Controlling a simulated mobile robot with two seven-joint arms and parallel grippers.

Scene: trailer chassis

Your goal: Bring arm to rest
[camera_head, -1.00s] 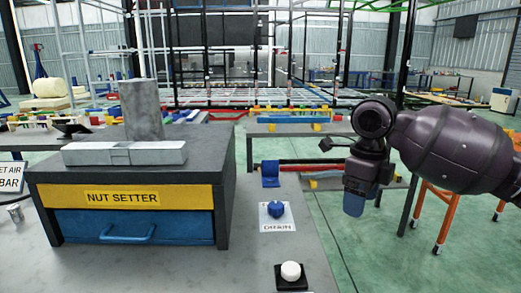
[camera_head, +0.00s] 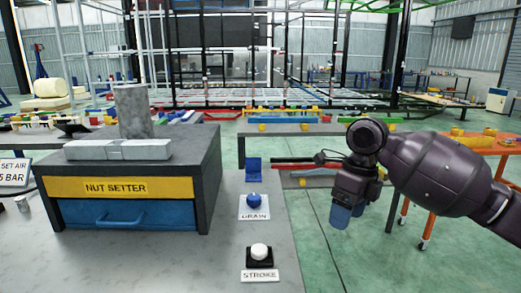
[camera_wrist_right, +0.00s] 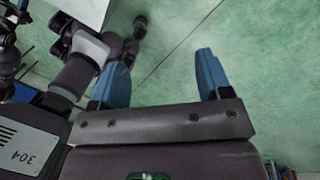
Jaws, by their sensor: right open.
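My right arm (camera_head: 435,170) reaches in from the right in the head view. Its gripper (camera_head: 348,214) hangs with its blue fingers pointing down, over the green floor to the right of the grey table (camera_head: 190,262). In the right wrist view the two blue fingers of this gripper (camera_wrist_right: 162,78) stand well apart with only floor between them. The gripper is open and empty, touching nothing. My left gripper is not in view.
The grey table carries a nut setter box (camera_head: 115,188), a blue drain button (camera_head: 254,200) and a white stroke button (camera_head: 260,251). Another bench (camera_head: 300,128) stands behind, an orange-framed table (camera_head: 480,152) at right. The floor (camera_head: 390,265) below the arm is clear.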

